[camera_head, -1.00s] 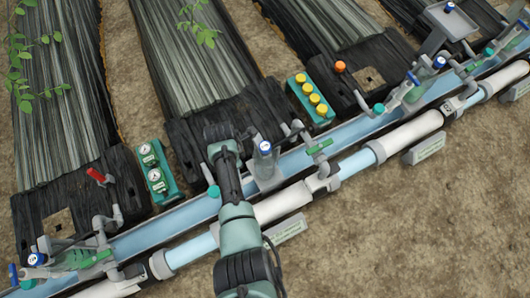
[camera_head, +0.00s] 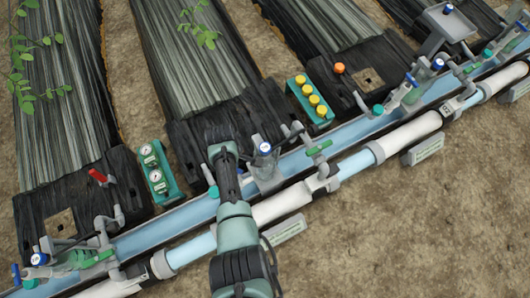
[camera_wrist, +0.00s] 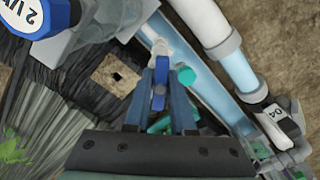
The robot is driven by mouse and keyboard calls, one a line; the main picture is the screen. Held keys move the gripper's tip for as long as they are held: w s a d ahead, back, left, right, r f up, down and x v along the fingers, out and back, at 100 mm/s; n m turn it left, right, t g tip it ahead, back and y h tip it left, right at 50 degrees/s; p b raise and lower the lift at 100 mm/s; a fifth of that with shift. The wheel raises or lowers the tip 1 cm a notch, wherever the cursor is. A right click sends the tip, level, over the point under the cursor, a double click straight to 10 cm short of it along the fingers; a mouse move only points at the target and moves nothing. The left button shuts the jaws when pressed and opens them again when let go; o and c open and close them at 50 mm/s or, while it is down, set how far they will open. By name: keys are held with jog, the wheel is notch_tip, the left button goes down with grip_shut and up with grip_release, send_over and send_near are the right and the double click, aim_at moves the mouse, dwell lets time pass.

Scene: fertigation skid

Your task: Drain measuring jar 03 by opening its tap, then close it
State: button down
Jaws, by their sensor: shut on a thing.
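In the wrist view my gripper (camera_wrist: 163,78) is shut on a small blue tap handle (camera_wrist: 159,92), which shows between the two fingers. A pale tap body is at the fingertips, with a teal knob (camera_wrist: 187,76) just right of them. In the head view a clear measuring jar with a blue top (camera_head: 265,149) stands beside my arm. My gripper itself is hidden there behind my arm. Its number and liquid level cannot be read.
A blue cap (camera_wrist: 28,16) with partly readable marking is close at the upper left of the wrist view. White pipe (camera_head: 285,204) and a light-blue channel (camera_head: 335,140) run past the jar. A yellow-capped box (camera_head: 310,100) and gauge box (camera_head: 158,172) stand nearby.

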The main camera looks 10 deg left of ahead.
jog(key=m, duration=0.4)
jog(key=shift+s+f, duration=0.1)
jog(key=shift+s, duration=0.15)
jog(key=m, duration=0.4)
jog(key=c, duration=0.7)
grip_release()
jog(key=shift+w, duration=0.15)
jog(key=shift+r+p, duration=0.4)
jog(key=shift+p, duration=0.1)
notch_tip(320, 180, up, 10)
jog(key=p, duration=0.9)
jog(key=shift+f, duration=0.3)
